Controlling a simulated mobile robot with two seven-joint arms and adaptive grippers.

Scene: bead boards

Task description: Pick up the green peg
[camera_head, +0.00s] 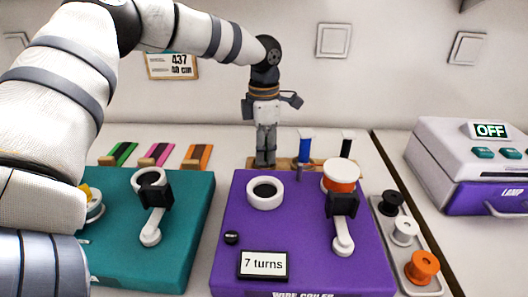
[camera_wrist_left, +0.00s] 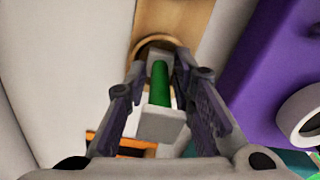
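The green peg (camera_wrist_left: 159,85) shows in the left wrist view between the two fingers of my left gripper (camera_wrist_left: 160,72). It has a pale block at its near end and lies within a round wooden rim at its far end. In the head view my left gripper (camera_head: 265,150) points straight down at the left end of the wooden rack (camera_head: 285,163), and the green peg is hidden there. The fingers are close on both sides of the peg, but whether they press on it cannot be told. My right gripper is not in view.
A blue peg (camera_head: 305,150) and a black peg (camera_head: 347,147) stand right of the gripper. The purple coiler board (camera_head: 225,270) is in front, the teal board (camera_head: 190,260) to its left. A spool tray (camera_head: 432,280) and the lamp box (camera_head: 450,165) are at right.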

